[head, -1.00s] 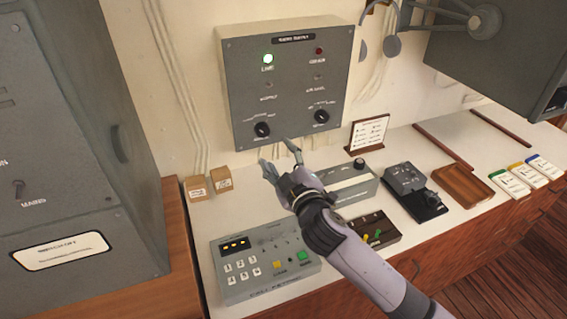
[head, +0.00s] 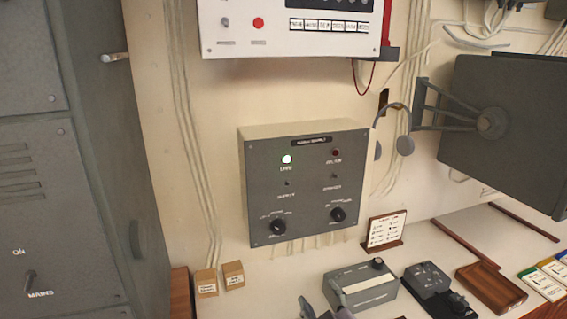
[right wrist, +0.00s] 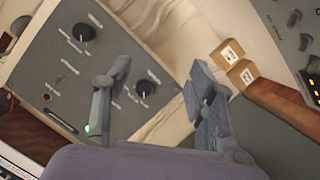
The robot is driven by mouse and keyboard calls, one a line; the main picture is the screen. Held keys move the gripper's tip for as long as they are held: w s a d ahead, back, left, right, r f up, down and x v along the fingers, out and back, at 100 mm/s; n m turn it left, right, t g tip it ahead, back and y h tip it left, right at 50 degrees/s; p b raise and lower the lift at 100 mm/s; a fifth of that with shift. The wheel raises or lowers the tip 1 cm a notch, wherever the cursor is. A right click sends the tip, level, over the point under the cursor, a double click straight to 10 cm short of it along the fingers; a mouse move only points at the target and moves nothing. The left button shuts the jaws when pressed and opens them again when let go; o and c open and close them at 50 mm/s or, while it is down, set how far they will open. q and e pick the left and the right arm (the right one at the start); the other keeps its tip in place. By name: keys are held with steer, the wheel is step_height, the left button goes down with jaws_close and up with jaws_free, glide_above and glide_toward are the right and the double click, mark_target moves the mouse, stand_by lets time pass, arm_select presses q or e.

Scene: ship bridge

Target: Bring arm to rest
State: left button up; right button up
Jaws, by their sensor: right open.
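My right gripper (right wrist: 158,100) is open and empty. In the right wrist view its two fingers stand apart in front of the grey supply panel and the wall. In the head view only the tip of my right gripper (head: 322,306) shows at the bottom edge, below the panel. The grey supply panel (head: 308,205) is on the wall, with a lit green lamp, a dark red lamp and two black knobs. It also shows tilted in the right wrist view (right wrist: 70,75). No contact with the panel is visible. My left gripper is not in view.
Below the panel is a white counter (head: 262,295) with a grey box (head: 362,288), a handset unit (head: 428,280), a wooden tray (head: 490,287) and a small sign (head: 386,232). Two small cartons (head: 218,278) stand left.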

steer(key=s+d+f+m+g+h, duration=0.15)
steer(key=s+d+f+g, duration=0.3)
steer(key=s, duration=0.55)
steer(key=s+d+f+m+g, duration=0.35)
steer(key=s+f, duration=0.25)
steer(key=s, duration=0.4)
steer(key=s+d+f+m+g+h, duration=0.15)
steer(key=s+d+f+g, duration=0.3)
steer(key=s, duration=0.55)
step_height(320, 180, down, 29)
steer(key=s+b, duration=0.1)
steer(key=s, duration=0.1)
steer(key=s+d+f+g+b, duration=0.1)
steer(key=s+d+f, duration=0.1)
steer(key=s+f, duration=1.4)
steer(key=shift+d+f, duration=0.15)
steer(key=shift+f, duration=0.15)
steer(key=shift+g, duration=0.25)
